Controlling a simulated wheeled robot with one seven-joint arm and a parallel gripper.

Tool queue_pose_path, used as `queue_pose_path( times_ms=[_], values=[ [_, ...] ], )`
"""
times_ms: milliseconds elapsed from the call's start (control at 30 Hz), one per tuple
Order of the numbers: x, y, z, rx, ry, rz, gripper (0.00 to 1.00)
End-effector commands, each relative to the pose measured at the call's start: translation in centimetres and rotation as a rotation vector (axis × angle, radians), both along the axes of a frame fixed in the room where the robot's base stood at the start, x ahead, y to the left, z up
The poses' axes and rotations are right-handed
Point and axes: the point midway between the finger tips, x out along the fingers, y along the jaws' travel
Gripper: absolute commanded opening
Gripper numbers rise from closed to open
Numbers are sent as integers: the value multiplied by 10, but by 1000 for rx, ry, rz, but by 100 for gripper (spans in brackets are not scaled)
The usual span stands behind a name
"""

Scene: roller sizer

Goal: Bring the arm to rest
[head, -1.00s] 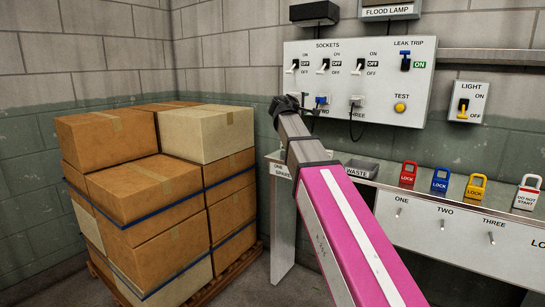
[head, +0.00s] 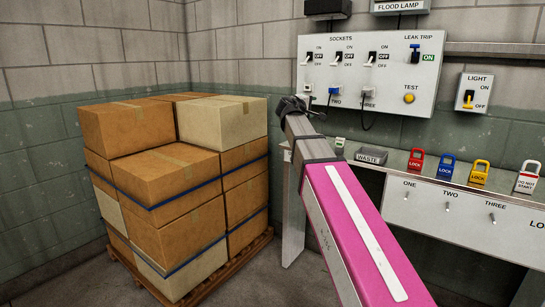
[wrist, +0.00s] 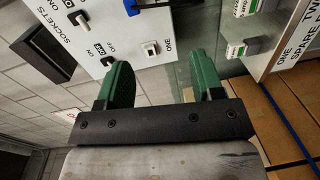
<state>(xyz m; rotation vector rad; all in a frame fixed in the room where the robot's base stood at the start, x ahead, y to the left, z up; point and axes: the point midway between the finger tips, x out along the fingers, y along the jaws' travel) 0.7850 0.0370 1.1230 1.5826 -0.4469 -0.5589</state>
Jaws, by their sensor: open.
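My gripper (head: 294,105) shows dark at the end of my pink arm in the head view, in front of the wall below the lower left corner of the socket board (head: 415,88). In the wrist view my gripper (wrist: 163,78) has its two green fingers apart, with nothing between them. The gripper looks apart from the board, though the exact gap is hard to tell.
Stacked cartons (head: 165,175) stand on a pallet at the left. The bench (head: 395,165) below the board holds a waste tray (head: 371,156) and red, blue, yellow and white padlocks. A light switch (head: 470,93) is at the right. Floor shows between cartons and bench.

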Motion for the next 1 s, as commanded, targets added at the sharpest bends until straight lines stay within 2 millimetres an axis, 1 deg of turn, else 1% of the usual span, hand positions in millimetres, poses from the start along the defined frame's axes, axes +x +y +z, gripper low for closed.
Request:
queue_pose_path(
  times_ms=[33, 167, 233, 367, 400, 467, 500, 567, 600, 667, 700, 767, 800, 867, 900, 967, 1000],
  values=[
    [-2, -3, -11, 18, 11, -4, 61],
    [-5, -9, -41, 75, 41, -14, 61],
    [-8, -13, -60, 113, 60, -20, 61],
    [-16, -21, -105, 198, 105, -40, 61],
    [-20, -24, -122, 231, 123, -49, 61],
    [-28, -30, -151, 288, 154, -66, 61],
    [-34, -33, -173, 331, 178, -81, 61],
    [-45, -38, -206, 400, 213, -104, 61],
    [-53, -41, -228, 446, 238, -122, 61],
    [-66, -45, -259, 514, 273, -150, 61],
    [-75, -48, -279, 560, 296, -170, 61],
    [-90, -50, -308, 626, 332, -201, 61],
    [-101, -52, -328, 671, 356, -225, 61],
    [-117, -54, -356, 736, 392, -261, 61],
    [-129, -55, -373, 781, 414, -286, 61],
    [-147, -55, -398, 845, 450, -326, 61],
    [-159, -56, -415, 889, 472, -353, 61]
  ],
)
